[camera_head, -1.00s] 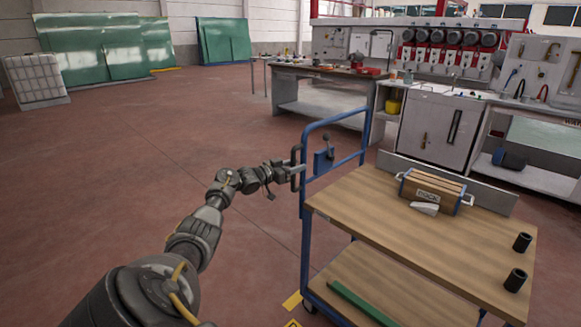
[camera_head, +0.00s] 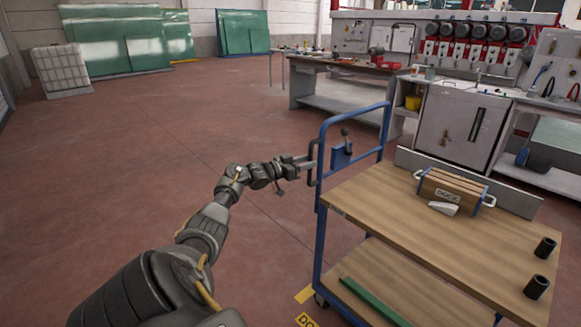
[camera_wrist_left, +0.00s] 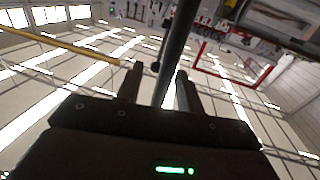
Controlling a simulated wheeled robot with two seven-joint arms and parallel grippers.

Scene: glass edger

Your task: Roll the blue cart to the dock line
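The blue cart (camera_head: 318,250) stands at the right in the head view, with wooden shelves and a blue push frame at its left end. A black handle (camera_head: 311,180) is fixed to that frame. My left gripper (camera_head: 311,164) is at this handle. In the left wrist view its two fingers (camera_wrist_left: 160,88) stand on either side of a dark bar (camera_wrist_left: 178,45), with gaps showing, so it looks open around it. Yellow floor marks (camera_head: 305,294) with partly cut-off lettering lie by the cart's near left wheel. My right gripper is out of view.
The cart's top carries a brown box (camera_head: 450,188) and two black cylinders (camera_head: 537,287); a green strip (camera_head: 375,302) lies on the lower shelf. A workbench (camera_head: 340,95) and grey cabinets (camera_head: 460,128) stand behind. The red floor at left is open.

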